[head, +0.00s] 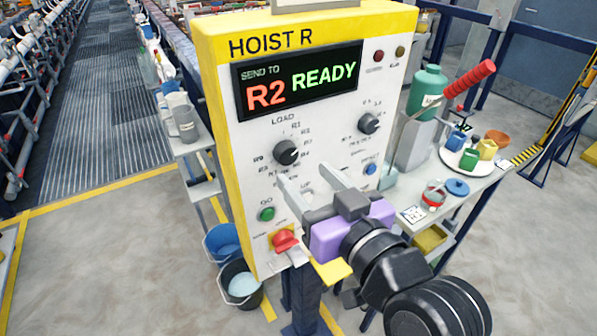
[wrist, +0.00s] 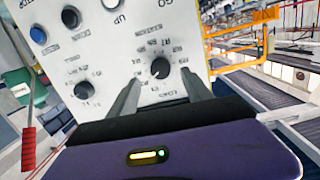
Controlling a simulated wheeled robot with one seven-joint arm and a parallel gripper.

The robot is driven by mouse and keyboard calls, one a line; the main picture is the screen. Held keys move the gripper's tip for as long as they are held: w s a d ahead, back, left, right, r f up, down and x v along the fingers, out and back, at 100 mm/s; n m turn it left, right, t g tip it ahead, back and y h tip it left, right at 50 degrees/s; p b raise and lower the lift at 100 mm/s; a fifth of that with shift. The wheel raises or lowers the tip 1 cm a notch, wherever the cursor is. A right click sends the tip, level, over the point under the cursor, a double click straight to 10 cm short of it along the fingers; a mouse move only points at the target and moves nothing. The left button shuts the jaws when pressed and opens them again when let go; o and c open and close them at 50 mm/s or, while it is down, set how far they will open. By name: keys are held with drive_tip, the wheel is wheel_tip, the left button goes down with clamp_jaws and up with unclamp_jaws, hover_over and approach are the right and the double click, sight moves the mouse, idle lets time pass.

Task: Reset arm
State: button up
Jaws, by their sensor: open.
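My gripper (head: 311,185) is open and empty in front of the lower middle of the hoist control panel. Its two grey fingers are spread apart; the wrist view also shows the gripper (wrist: 165,90) pointing at the panel. The panel (head: 219,165) is white with a yellow frame marked HOIST R. Its display (head: 300,80) reads SEND TO R2 and READY. The load knob (head: 286,152) also shows in the wrist view (wrist: 160,68), between and beyond the fingertips. I cannot tell whether the fingers touch the panel. My wrist partly hides the panel's lower right.
A green button (head: 267,214), a red mushroom button (head: 285,240) and a blue button (head: 370,169) sit on the panel. A side table (head: 408,195) with bottles and small pots stands to the right. Buckets (head: 240,286) stand on the floor at lower left. The aisle floor is clear.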

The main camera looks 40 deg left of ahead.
drive_tip(key=shift+v, duration=1.15)
drive_tip(key=w+d+r+m+t, duration=0.4)
drive_tip(key=d+m+t, duration=0.1)
drive_tip(key=d+t, duration=0.2)
drive_tip(key=s+d+f+m+t+h, duration=0.2)
drive_tip(key=d+f+m+h, duration=0.15)
drive_tip(key=d, duration=0.35)
drive_tip(key=s+d+f+m+t+h, duration=0.1)
drive_tip(key=d+f+m+t+h, duration=0.15)
drive_tip(key=d+f+h, duration=0.35)
drive_tip(key=s+d+f+g+h, duration=0.1)
drive_tip(key=s+d+f, duration=0.3)
drive_tip(key=s, duration=0.5)
drive_tip(key=s+d+f+g+h, duration=0.1)
drive_tip(key=s+d+f+h, duration=0.1)
drive_tip(key=s+d+f, duration=0.3)
drive_tip(key=s+d+f+m+g+h, duration=0.1)
drive_tip(key=s+d+f, duration=0.3)
drive_tip(key=s+d, duration=0.7)
drive_tip(key=s+g+h, duration=0.1)
drive_tip(key=s, duration=0.1)
drive_tip(key=shift+s+f, duration=0.35)
drive_tip(key=shift+s, duration=0.05)
